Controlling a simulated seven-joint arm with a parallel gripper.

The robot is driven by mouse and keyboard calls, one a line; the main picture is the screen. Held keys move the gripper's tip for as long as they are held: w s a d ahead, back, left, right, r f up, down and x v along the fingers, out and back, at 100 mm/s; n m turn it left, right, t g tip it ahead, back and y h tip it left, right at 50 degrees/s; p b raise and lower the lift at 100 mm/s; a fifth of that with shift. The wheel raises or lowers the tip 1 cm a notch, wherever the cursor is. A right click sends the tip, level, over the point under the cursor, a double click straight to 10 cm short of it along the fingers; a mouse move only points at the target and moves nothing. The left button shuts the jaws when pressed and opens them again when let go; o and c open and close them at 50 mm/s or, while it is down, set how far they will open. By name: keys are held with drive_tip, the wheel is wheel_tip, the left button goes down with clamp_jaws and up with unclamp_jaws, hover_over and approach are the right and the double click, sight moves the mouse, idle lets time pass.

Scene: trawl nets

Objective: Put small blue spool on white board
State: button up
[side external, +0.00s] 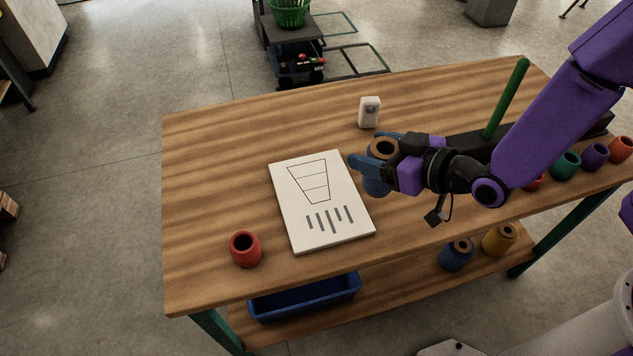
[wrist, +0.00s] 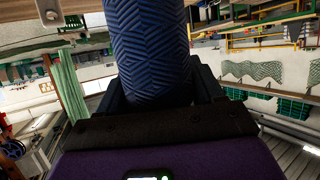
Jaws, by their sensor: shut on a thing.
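My gripper (side external: 371,164) is shut on a blue spool (side external: 376,186) with a brown top and a dark centre hole. In the side view it holds the spool upright, just right of the white board's upper right edge. I cannot tell whether the spool touches the table. The wrist view shows the blue spool (wrist: 150,45) close up between the fingers, with a ribbed, woven-looking surface. The white board (side external: 340,228) lies flat on the table, printed with a net outline and several short bars; nothing stands on it.
A red spool (side external: 245,249) stands left of the board. A small white device (side external: 369,112) stands behind it. A green rod (side external: 507,97) rises at the right, near several coloured spools (side external: 595,155). A blue bin (side external: 305,298) and spools sit on the lower shelf.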

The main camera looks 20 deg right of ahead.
drive_tip(key=shift+w+a+f, duration=1.35)
drive_tip(key=shift+w+f, duration=0.35)
drive_tip(key=shift+f, duration=0.4)
drive_tip(key=shift+w+a+f, duration=1.4)
drive_tip(key=shift+w+f, duration=0.25)
drive_tip(key=shift+f, duration=0.45)
drive_tip(key=shift+w+a+f, duration=1.35)
drive_tip(key=shift+w+f, duration=0.35)
drive_tip(key=shift+f, duration=0.4)
drive_tip(key=shift+f, duration=0.1)
drive_tip(key=o, duration=1.1)
drive_tip(key=shift+s+d+r, duration=0.1)
drive_tip(key=shift+s+r, duration=0.1)
drive_tip(key=v, duration=1.1)
drive_tip(key=shift+s+d+r, duration=0.15)
drive_tip(key=shift+s, duration=0.05)
